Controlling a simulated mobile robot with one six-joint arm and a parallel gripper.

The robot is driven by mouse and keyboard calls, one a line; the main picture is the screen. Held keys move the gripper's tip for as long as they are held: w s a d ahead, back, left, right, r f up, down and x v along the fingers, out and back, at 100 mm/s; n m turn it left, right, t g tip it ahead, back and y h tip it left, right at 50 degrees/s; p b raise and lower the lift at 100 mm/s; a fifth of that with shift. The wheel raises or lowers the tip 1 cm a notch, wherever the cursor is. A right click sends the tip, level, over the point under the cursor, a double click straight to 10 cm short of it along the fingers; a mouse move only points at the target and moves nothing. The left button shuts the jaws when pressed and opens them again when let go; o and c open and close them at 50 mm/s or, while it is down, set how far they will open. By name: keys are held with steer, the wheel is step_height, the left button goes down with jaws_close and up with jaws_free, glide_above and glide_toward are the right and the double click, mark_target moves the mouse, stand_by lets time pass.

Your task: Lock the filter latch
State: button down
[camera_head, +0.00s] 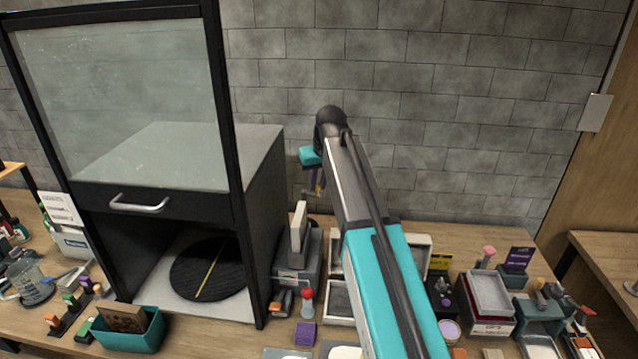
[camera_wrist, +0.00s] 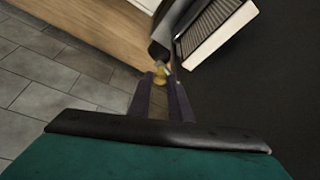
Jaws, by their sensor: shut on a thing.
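My gripper (camera_wrist: 160,84) is shut on a small yellow piece (camera_wrist: 160,71), which looks like the filter latch, at the tips of its dark purple fingers. In the wrist view the yellow piece is beside a dark grey housing (camera_wrist: 161,51). The pleated filter (camera_wrist: 214,27), with its white frame, stands at the housing. In the head view my gripper (camera_head: 316,181) points down behind the upright pale filter frame (camera_head: 299,227) on the grey filter box (camera_head: 297,266). Whether the latch is locked cannot be told.
A black cabinet (camera_head: 262,200) with a raised glass front stands close left of the filter box, with a round black turntable (camera_head: 208,268) inside. A grey brick wall (camera_head: 480,110) is behind. My arm hides part of the pale trays (camera_head: 341,300). The right side of the bench is crowded.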

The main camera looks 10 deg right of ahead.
steer(key=m, duration=0.1)
steer(key=a+m+h, duration=0.1)
steer(key=m, duration=0.1)
steer(key=s+a+m+b, duration=0.1)
steer(key=m, duration=0.1)
steer(key=shift+h, duration=0.4)
steer(key=shift+s+a+m+g+h+b, duration=0.1)
steer(key=shift+a+m+g+h+b, duration=0.3)
steer(key=shift+m, duration=0.8)
steer(key=shift+s+a+m+h+b, duration=0.15)
steer(key=shift+a+m+h, duration=0.4)
steer(key=shift+m, duration=0.65)
steer(key=shift+a, duration=0.1)
steer(key=c, duration=1.6)
jaws_free()
steer(key=shift+c, duration=0.2)
steer(key=shift+r, duration=0.15)
steer(key=b+v, duration=0.4)
steer(key=v, duration=0.9)
steer(key=shift+r, duration=0.3)
